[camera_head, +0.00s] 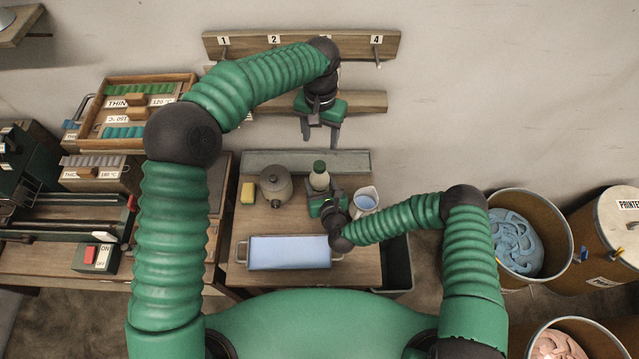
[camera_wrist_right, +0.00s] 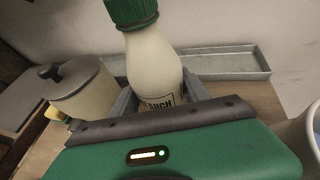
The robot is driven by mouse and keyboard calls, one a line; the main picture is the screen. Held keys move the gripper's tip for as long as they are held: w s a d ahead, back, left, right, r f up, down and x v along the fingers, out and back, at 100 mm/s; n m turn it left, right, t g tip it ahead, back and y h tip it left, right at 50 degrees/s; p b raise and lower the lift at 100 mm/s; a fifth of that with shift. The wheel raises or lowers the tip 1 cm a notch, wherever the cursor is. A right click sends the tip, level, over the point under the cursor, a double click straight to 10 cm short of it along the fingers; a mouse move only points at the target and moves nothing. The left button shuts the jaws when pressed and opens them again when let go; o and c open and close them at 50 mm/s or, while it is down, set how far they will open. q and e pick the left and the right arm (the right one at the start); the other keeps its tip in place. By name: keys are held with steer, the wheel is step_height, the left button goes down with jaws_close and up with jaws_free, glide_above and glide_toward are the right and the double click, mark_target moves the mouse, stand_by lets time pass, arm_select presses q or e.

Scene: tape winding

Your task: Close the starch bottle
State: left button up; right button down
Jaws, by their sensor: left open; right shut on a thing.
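The starch bottle (camera_head: 319,181) is cream with a green cap (camera_head: 319,167) on top. It stands at the back of the small wooden table and looks upright in the head view. In the right wrist view the bottle (camera_wrist_right: 154,72) shows part of its "STARCH" label, and the green cap (camera_wrist_right: 131,12) is cut by the top edge. My right gripper (camera_head: 324,192) is shut around the bottle's body from the front. My left gripper (camera_head: 320,137) is open and empty, fingers pointing down, above and behind the bottle near the wall rail.
A lidded grey pot (camera_head: 275,184) and a yellow sponge (camera_head: 247,193) stand left of the bottle. A jug of blue liquid (camera_head: 366,199) is close on its right. A long grey tray (camera_head: 268,163) lies behind. A liquid-filled pan (camera_head: 290,252) is in front.

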steer(key=shift+c, duration=2.3)
jaws_free()
steer(key=b+v, duration=0.2)
steer(key=v, duration=1.4)
steer(key=shift+s+d, duration=0.2)
steer(key=shift+s, duration=0.15)
